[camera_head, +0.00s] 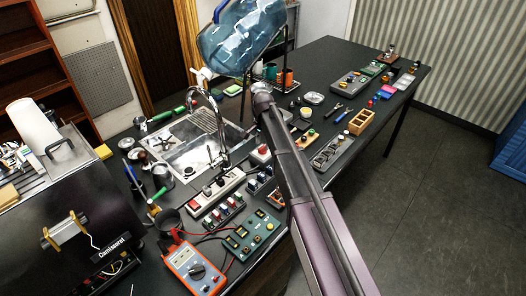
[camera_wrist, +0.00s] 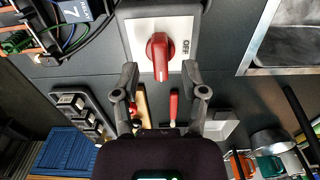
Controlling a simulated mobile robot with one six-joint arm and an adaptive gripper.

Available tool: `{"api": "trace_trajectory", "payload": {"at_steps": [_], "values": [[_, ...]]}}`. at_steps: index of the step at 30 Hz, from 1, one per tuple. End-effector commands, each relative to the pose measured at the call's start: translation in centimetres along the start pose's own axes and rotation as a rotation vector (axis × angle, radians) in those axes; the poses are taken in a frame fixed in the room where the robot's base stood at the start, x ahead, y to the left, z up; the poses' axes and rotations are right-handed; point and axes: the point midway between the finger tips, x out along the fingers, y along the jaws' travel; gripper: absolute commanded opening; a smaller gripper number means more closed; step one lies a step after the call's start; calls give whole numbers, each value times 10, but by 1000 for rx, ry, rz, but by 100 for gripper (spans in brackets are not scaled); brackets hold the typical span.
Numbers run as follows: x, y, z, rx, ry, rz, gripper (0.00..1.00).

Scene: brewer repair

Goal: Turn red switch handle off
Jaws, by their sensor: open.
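The red switch handle (camera_wrist: 160,57) sits on a white plate (camera_wrist: 136,32) at the top middle of the wrist view. The handle's long axis runs up and down in that picture. The word OFF is printed on the plate to the handle's right, sideways. My gripper (camera_wrist: 160,76) is open, with one finger to the left and one to the right of the handle's lower end. Nothing is held between the fingers. I cannot tell whether they touch the handle. In the head view my arm crosses the middle and the gripper cannot be made out.
The head view shows a black workbench (camera_head: 328,67) with a metal sink (camera_head: 185,155), a blue water bottle (camera_head: 240,38), and an orange multimeter (camera_head: 194,268). In the wrist view, wires and a terminal block lie at upper left, and a metal basin (camera_wrist: 285,60) is at upper right.

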Motion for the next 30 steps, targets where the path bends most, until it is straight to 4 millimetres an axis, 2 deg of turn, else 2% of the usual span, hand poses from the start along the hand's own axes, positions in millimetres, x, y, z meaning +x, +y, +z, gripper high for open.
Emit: {"api": "trace_trajectory", "payload": {"at_steps": [1, 9, 23, 28, 29, 30], "values": [[8, 0, 0, 0, 0, 0, 56], [19, 0, 0, 0, 0, 0, 56], [21, 0, 0, 0, 0, 0, 56], [21, 0, 0, 0, 0, 0, 5], [21, 0, 0, 0, 0, 0, 0], [21, 0, 0, 0, 0, 0, 0]]}}
